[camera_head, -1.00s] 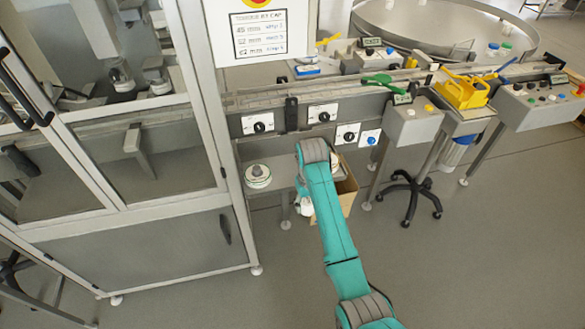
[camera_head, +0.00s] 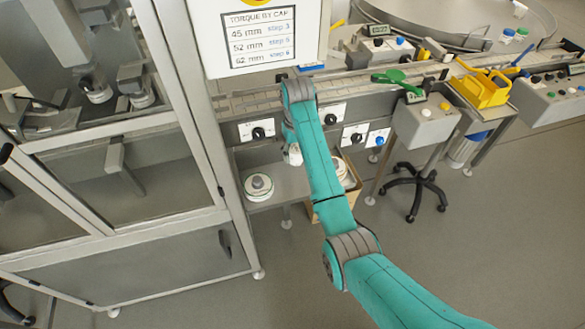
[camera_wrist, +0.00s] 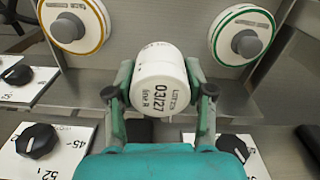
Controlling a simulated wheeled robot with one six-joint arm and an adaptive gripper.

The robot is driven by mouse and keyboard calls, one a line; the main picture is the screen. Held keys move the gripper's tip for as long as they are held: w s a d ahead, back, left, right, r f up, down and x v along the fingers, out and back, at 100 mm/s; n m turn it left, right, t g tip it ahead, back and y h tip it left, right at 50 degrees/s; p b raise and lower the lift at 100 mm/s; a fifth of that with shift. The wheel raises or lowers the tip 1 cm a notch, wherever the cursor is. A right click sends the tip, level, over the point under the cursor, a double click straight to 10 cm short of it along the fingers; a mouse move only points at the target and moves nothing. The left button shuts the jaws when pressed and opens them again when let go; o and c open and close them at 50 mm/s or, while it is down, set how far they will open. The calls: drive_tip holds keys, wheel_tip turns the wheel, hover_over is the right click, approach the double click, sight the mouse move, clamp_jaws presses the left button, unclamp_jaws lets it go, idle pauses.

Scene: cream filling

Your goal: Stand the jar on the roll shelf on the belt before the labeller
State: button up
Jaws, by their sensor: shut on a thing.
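My gripper (camera_wrist: 160,90) is shut on a white jar (camera_wrist: 160,75), with one finger on each side. Black print on the jar includes "03/27". In the head view the jar (camera_head: 294,155) is a small white patch beside my arm, in front of the machine's panel and above the roll shelf (camera_head: 285,183). My arm hides most of the gripper there. The belt (camera_head: 245,103) runs behind and above the panel, between metal rails. I cannot tell which machine is the labeller.
Label rolls stand on the shelf: a green-edged one (camera_wrist: 242,35), an orange-edged one (camera_wrist: 75,25). Black knobs (camera_head: 258,133) line the panel under the belt. A glazed cabinet (camera_head: 130,180) is left, a torque sign (camera_head: 260,38) above the belt.

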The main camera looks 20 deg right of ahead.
sight(296, 178)
wheel_tip(296, 178, down, 10)
drive_tip(key=shift+r, duration=0.15)
idle(0.4)
drive_tip(key=o, duration=1.2)
